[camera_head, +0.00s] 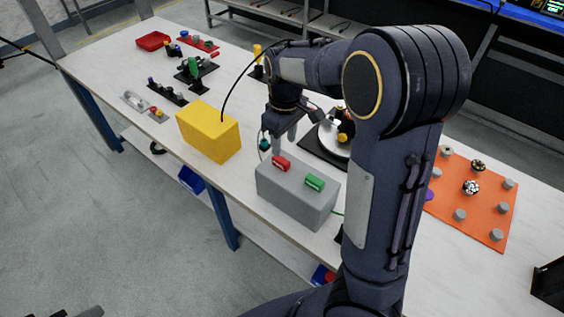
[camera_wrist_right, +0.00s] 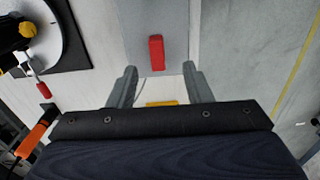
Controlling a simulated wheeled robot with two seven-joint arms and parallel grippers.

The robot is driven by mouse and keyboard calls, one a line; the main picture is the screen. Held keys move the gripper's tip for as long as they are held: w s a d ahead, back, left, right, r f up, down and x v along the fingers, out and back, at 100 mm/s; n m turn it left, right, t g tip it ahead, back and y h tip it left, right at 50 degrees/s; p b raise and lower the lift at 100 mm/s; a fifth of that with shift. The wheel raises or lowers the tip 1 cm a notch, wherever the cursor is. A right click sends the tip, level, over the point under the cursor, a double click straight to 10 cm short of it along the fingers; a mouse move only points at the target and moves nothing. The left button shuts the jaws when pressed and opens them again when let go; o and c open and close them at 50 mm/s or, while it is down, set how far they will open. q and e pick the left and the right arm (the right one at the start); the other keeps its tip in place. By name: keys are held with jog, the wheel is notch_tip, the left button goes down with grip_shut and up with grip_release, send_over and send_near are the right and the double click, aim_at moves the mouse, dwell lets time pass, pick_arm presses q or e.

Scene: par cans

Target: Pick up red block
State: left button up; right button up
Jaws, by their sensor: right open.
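The red block (camera_head: 281,163) lies on top of a grey box (camera_head: 298,197), beside a green block (camera_head: 315,182). In the right wrist view the red block (camera_wrist_right: 156,52) is just beyond the fingertips, roughly midway between them, on the grey surface. My right gripper (camera_head: 280,143) is above the far left end of the grey box, pointing down. Its two fingers (camera_wrist_right: 159,78) are apart with nothing between them. My left gripper is not in view.
A yellow box (camera_head: 208,132) stands left of the grey box. A black mat with a white disc (camera_head: 333,139) is behind it. An orange board (camera_head: 475,205) with several pegs lies at right. A red tray (camera_head: 153,41) is at the far left. My right arm hides part of the table.

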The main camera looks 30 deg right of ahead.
aim_at(281, 159)
jog(key=f, duration=0.5)
jog(key=w+f, duration=0.1)
jog(key=f, duration=0.1)
jog(key=shift+w+f+p, duration=0.1)
jog(key=shift+f+p, duration=0.2)
jog(key=shift+p, duration=0.05)
jog(key=shift+c, duration=0.2)
grip_shut()
